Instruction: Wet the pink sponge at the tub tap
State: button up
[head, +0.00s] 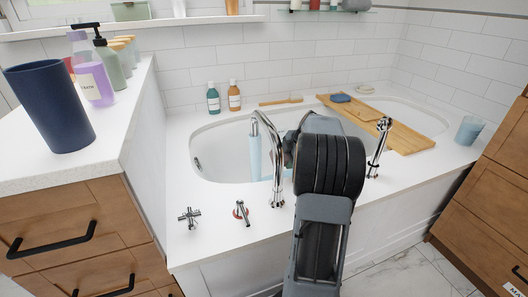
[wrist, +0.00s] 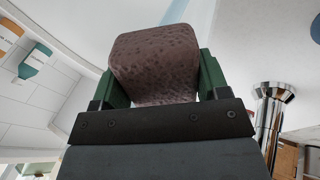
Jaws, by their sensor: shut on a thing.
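In the wrist view my gripper (wrist: 160,78) is shut on the sponge (wrist: 150,55), a dark brownish-pink block with darker spots, held between green fingers. In the head view my arm hides the sponge and most of the gripper, which is over the tub (head: 215,172) just right of the tap. The chrome tap (head: 275,165) arches over the tub's near rim, and a pale blue water stream (head: 255,155) falls from its spout. A pale blue band (wrist: 200,15) runs beside the sponge in the wrist view; I cannot tell whether they touch.
A cross handle (head: 189,216) and a red-marked lever (head: 241,212) stand left of the tap. A chrome hand shower (head: 379,148) stands to its right. A wooden board (head: 400,135) spans the tub. Two bottles (head: 213,99) (head: 234,97) and a blue cup (head: 469,131) are on the surround.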

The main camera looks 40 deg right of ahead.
jog(key=shift+s+d+r, duration=0.15)
jog(key=shift+s+r, duration=0.55)
jog(key=shift+s, duration=0.2)
jog(key=shift+s+d+r, duration=0.1)
jog(key=shift+s+r, duration=0.6)
jog(key=shift+s, duration=0.15)
